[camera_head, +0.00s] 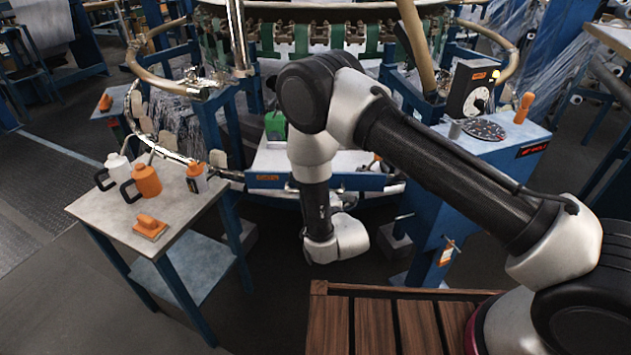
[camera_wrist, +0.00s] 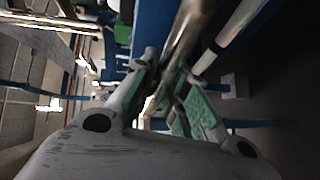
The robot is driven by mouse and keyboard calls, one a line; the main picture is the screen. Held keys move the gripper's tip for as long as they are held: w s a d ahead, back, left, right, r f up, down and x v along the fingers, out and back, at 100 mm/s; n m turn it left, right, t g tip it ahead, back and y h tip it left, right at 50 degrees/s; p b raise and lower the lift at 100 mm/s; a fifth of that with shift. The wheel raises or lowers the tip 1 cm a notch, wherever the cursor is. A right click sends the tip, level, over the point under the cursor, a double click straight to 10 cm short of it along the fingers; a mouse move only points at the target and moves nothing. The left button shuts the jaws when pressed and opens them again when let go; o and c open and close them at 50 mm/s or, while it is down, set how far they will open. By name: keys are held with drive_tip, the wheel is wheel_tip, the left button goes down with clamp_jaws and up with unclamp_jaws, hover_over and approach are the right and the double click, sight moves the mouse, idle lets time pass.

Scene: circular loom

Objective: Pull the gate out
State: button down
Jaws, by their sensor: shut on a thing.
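The gate appears to be the blue panel (camera_head: 265,181) with an orange label, low at the front of the loom in the head view. My forearm and wrist cover its middle. In the wrist view my gripper (camera_wrist: 165,80) has its green-padded fingers closed around a shiny metal bar (camera_wrist: 188,32). The bar runs beside a blue surface (camera_wrist: 150,28), and seems to belong to the gate. In the head view the fingers are hidden behind my wrist. How far the gate stands out from the loom is hard to tell.
A blue control cabinet (camera_head: 490,160) stands at right. A slatted wooden deck (camera_head: 380,325) is in front. Dark floor lies between.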

drive_tip(key=shift+s+f, duration=0.1)
drive_tip(key=shift+s, duration=0.7)
drive_tip(key=c, duration=1.4)
unclamp_jaws()
drive_tip(key=shift+s, duration=0.1)
drive_tip(key=shift+d, duration=0.1)
drive_tip(key=v, duration=0.7)
drive_tip(key=shift+s, duration=0.15)
